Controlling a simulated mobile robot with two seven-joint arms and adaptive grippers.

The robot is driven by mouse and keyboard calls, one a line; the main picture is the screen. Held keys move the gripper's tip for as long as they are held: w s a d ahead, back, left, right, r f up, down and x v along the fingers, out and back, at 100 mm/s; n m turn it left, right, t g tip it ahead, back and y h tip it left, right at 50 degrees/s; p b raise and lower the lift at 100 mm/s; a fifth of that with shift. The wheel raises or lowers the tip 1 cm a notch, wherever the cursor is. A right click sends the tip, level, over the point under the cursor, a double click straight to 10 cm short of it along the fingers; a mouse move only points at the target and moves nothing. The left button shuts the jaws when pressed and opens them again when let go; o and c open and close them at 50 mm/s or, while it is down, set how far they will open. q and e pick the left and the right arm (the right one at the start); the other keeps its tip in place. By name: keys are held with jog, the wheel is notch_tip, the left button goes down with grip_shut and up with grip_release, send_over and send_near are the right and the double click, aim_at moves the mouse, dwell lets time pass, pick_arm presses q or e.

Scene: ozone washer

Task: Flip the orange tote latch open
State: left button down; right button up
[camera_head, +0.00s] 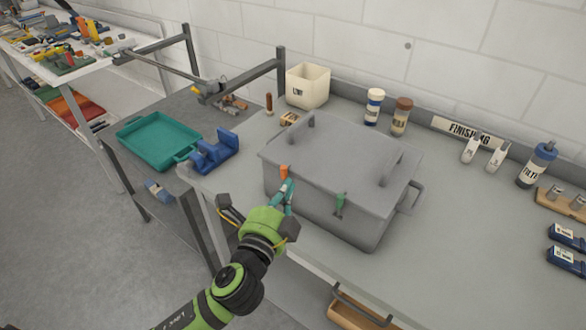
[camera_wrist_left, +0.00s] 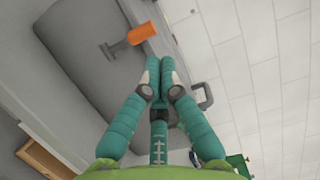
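The orange tote latch (camera_head: 284,171) is on the front of a grey lidded tote (camera_head: 325,212), near its left end. In the left wrist view the orange latch (camera_wrist_left: 141,34) lies just beyond and left of my fingertips, with a grey stem and crosspiece. My left gripper (camera_head: 287,187) is in front of the tote, close below the latch. In the left wrist view the two teal fingers (camera_wrist_left: 160,66) meet at their tips, with nothing seen between them. I cannot tell whether they touch the tote. My right gripper is not in view.
A teal tray (camera_head: 160,139) and a blue holder (camera_head: 214,150) stand left. A cream bin (camera_head: 308,86) and bottles (camera_head: 374,107) stand behind. The bench right of the tote has bare room.

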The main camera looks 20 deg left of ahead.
aim_at(293, 174)
pick_arm(q)
jog(key=w+p, duration=0.1)
jog(key=w, duration=0.4)
jog(key=shift+d, duration=0.1)
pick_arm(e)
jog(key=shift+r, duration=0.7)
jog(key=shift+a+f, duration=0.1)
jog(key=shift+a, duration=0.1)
